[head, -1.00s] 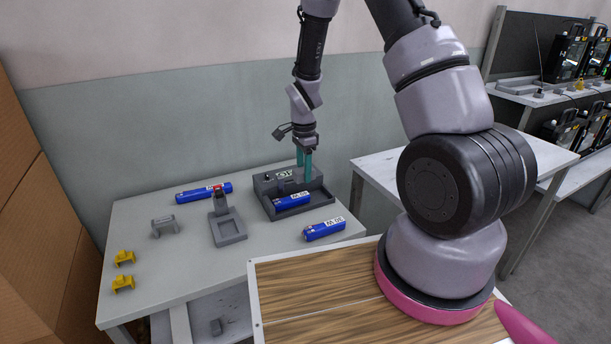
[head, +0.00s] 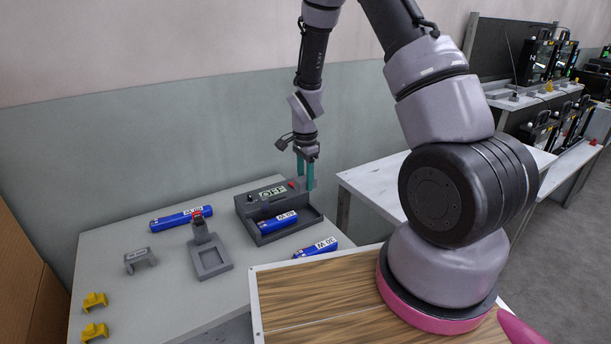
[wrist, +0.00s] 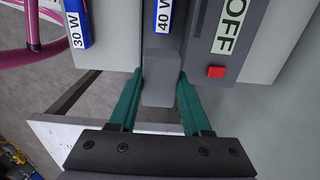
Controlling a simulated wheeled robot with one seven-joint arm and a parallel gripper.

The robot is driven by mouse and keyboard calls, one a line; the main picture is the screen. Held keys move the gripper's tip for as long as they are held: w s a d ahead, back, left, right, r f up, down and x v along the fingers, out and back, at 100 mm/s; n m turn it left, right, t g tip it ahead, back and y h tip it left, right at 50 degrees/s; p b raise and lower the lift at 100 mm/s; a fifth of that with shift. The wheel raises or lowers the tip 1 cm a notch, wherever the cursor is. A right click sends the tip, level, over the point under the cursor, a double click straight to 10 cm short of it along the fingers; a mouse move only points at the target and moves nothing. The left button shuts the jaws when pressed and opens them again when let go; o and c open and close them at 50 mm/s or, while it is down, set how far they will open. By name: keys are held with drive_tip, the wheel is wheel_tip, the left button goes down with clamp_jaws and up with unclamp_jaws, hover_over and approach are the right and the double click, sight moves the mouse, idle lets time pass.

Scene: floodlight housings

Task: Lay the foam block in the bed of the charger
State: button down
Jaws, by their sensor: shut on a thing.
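The charger (head: 244,213) is a dark grey unit on the table, with an OFF display and a red button. A blue 40 W battery (head: 278,222) lies in its bed; it also shows in the wrist view (wrist: 164,18). My gripper (head: 307,186) has green fingers and is at the charger's far right end. In the wrist view my gripper (wrist: 160,88) is shut on a grey block (wrist: 160,78), which I take as the foam block. The block overlaps the end of the bed in that view; its height above it cannot be told. The head view does not show the block clearly.
A blue 30 W battery (head: 315,249) lies right of the charger, another blue battery (head: 181,219) behind left. A grey stand (head: 212,262), a grey bracket (head: 140,260) and two yellow clips (head: 94,300) are on the left. The table's front middle is bare.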

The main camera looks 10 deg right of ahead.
hover_over(305, 216)
drive_tip(key=shift+s+f, duration=0.1)
drive_tip(key=shift+f, duration=4.15)
drive_tip(key=shift+f, duration=1.5)
drive_tip(key=shift+c, duration=1.4)
unclamp_jaws()
drive_tip(key=shift+r, duration=0.1)
